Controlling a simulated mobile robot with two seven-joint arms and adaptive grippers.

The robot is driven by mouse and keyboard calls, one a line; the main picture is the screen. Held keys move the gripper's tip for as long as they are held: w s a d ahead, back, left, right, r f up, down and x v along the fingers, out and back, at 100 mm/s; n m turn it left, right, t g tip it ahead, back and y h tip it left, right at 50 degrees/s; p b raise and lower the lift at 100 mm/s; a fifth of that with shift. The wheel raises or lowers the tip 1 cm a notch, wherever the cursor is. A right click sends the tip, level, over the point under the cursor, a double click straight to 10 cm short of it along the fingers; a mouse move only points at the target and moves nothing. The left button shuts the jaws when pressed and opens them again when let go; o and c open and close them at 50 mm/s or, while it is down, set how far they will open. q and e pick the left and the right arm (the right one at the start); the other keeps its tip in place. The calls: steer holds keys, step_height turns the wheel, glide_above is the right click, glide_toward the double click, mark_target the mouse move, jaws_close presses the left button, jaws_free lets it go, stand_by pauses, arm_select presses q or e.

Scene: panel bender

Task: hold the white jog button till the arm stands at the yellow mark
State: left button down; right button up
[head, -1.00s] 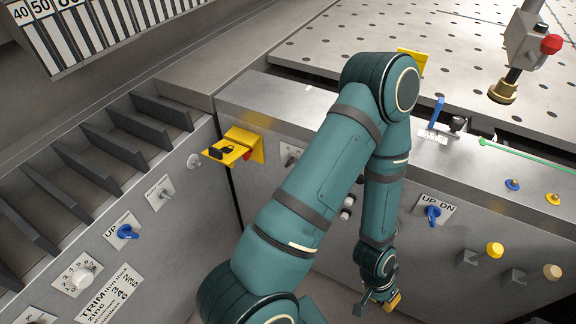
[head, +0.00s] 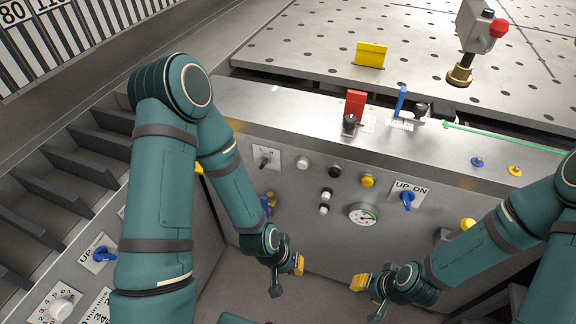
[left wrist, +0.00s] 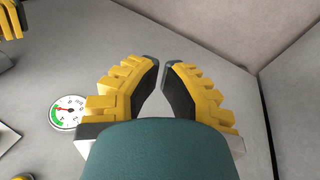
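A white button (head: 302,162) sits on the grey front panel, left of a black and a yellow button. Two more white buttons (head: 326,195) sit one above the other below it; I cannot tell which is the jog button. A yellow upright plate (head: 370,54) stands on the perforated table, and a red block (head: 355,103) stands on the ledge in front; I cannot tell which part is the arm. Neither touches a button.
A gauge (head: 363,214) and a blue UP/DN switch (head: 407,199) are on the panel. A blue upright lever (head: 402,100) and a green line (head: 500,138) lie on the ledge. A grey post with a red knob (head: 481,32) hangs at upper right. Slotted racks fill the left.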

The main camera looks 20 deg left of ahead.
arm_select(q)
steer(key=s+d+r+n+g+h+p, duration=0.1)
steer(key=s+r+n+g+h, duration=0.2)
steer(key=s+n+g, duration=0.5)
steer(key=d+r+n+t+h+p, duration=0.1)
steer(key=d+r+n+t+h, duration=0.35)
steer(key=n, duration=0.45)
steer(key=w+a+r+n+t+h, duration=0.1)
steer(key=w+r+n+t+h, duration=0.5)
steer(key=w+n, duration=0.45)
steer(key=w+a+r+n+t+y+p, duration=0.1)
steer(key=w+a+r+n+t+y, duration=0.1)
steer(key=w+a+n+t+y, duration=0.3)
steer(key=w+a+n+t, duration=0.1)
steer(key=a+n+t, duration=0.1)
steer(key=n+t, duration=0.2)
steer(key=shift+w+a+r+t, duration=0.2)
steer(key=shift+w+a+t, duration=0.2)
steer(key=shift+t, duration=0.25)
steer(key=shift+y, duration=0.25)
